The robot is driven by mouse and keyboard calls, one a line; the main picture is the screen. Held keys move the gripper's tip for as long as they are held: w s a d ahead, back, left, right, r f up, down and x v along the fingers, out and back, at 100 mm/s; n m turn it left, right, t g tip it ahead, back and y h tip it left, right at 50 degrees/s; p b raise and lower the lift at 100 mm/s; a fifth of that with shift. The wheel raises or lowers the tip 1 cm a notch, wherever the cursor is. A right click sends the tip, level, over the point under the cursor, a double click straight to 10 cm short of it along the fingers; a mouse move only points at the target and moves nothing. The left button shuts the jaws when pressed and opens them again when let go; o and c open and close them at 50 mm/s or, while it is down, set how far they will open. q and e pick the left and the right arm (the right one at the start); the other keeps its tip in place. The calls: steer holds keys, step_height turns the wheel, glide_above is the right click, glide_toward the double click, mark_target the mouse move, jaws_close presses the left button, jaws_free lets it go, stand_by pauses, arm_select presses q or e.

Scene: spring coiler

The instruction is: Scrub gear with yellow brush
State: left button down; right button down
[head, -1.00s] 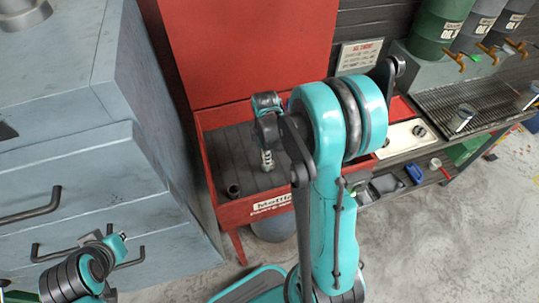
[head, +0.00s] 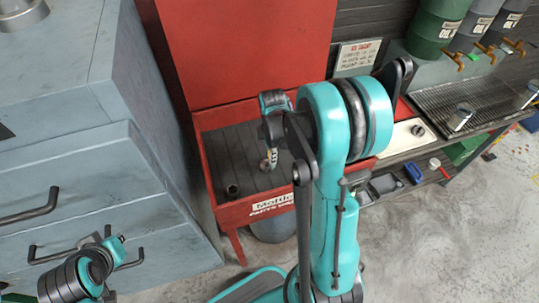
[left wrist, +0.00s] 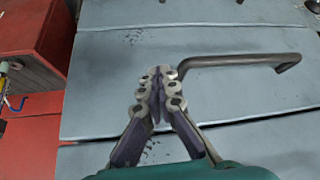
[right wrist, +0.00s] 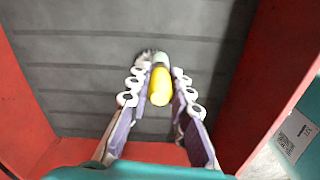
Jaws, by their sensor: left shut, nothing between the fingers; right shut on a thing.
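My right gripper (right wrist: 160,82) is shut on the yellow brush (right wrist: 160,88), seen over the dark slatted floor of the red parts washer in the right wrist view. A small grey and whitish piece (right wrist: 146,57) shows at the brush's far end; I cannot tell whether it is bristles or the gear. In the head view my right gripper (head: 270,160) hangs inside the washer, partly behind my arm. My left gripper (left wrist: 160,88) is shut and empty in front of the blue-grey cabinet, beside a drawer handle. I cannot make out the gear for certain.
The red parts washer (head: 262,212) has raised walls and an upright red lid (head: 245,45). A small dark cup-like part (head: 232,190) is at its front left. The blue-grey drawer cabinet (head: 90,165) stands close on the left. A bench with a grate (head: 470,105) is at right.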

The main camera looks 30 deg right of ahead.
steer(key=shift+w+a, duration=0.2)
steer(key=shift+a, duration=0.6)
steer(key=shift+w+a, duration=0.15)
steer(key=shift+a, duration=0.55)
steer(key=shift+s+d, duration=0.2)
steer(key=shift+d, duration=0.6)
steer(key=shift+s+d, duration=0.15)
steer(key=shift+d, duration=0.6)
steer(key=shift+w+a+f+b, duration=0.1)
steer(key=shift+w+a+b, duration=0.15)
steer(key=shift+a, duration=0.55)
steer(key=shift+w+a+b, duration=0.1)
steer(key=shift+a+b, duration=0.15)
steer(key=shift+a, duration=0.55)
steer(key=shift+r+p, duration=0.4)
steer(key=shift+r, duration=0.05)
step_height(320, 180, up, 6)
steer(key=p, duration=0.4)
